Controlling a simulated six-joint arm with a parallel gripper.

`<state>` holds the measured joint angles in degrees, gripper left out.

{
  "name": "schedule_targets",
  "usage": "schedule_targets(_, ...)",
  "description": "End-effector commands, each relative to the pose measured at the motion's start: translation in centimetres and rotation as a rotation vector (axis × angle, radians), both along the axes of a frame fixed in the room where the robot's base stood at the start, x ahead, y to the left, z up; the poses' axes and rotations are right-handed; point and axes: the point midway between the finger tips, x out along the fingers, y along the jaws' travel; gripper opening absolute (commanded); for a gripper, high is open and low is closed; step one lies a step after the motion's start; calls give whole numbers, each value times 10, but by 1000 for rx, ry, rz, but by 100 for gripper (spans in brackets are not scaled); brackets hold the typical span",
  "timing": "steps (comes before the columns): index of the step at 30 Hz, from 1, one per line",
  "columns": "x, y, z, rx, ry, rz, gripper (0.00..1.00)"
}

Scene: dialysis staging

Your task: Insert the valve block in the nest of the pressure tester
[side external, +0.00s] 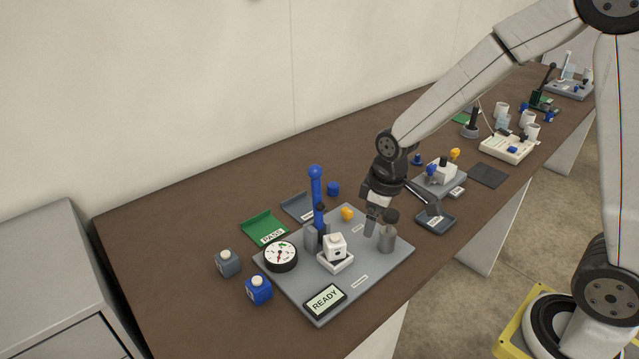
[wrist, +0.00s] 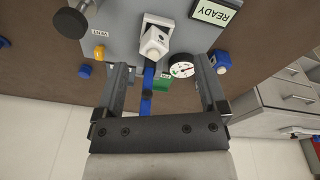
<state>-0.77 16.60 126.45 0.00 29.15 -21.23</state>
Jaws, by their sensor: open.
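The pressure tester is a grey plate (side external: 370,272) with a dial gauge (side external: 281,254), an upright blue lever (side external: 316,185) and a READY display (side external: 325,300). A white valve block (side external: 335,246) sits on the white nest (side external: 337,264) at the plate's middle; I cannot tell if it is fully seated. In the wrist view the block (wrist: 154,43) also shows at the nest (wrist: 158,20), beyond my fingertips. My gripper (side external: 400,211) is open and empty, above the plate's back right, apart from the block. It spans the blue lever's image in the wrist view (wrist: 161,64).
A grey block (side external: 228,263) and a blue block (side external: 258,290) stand left of the plate. A green PASS tray (side external: 264,230) and a grey tray (side external: 297,207) lie behind it.

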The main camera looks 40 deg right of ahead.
Motion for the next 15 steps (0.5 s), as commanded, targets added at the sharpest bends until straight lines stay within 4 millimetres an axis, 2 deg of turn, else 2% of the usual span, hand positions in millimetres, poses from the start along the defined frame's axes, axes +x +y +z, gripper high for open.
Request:
schedule_targets(3, 27, 2, -10, -14, 32, 117, 91)
schedule_targets(9, 67, 6, -28, -31, 81, 316, 91)
schedule_targets(15, 94, 9, -44, -37, 118, 472, 91)
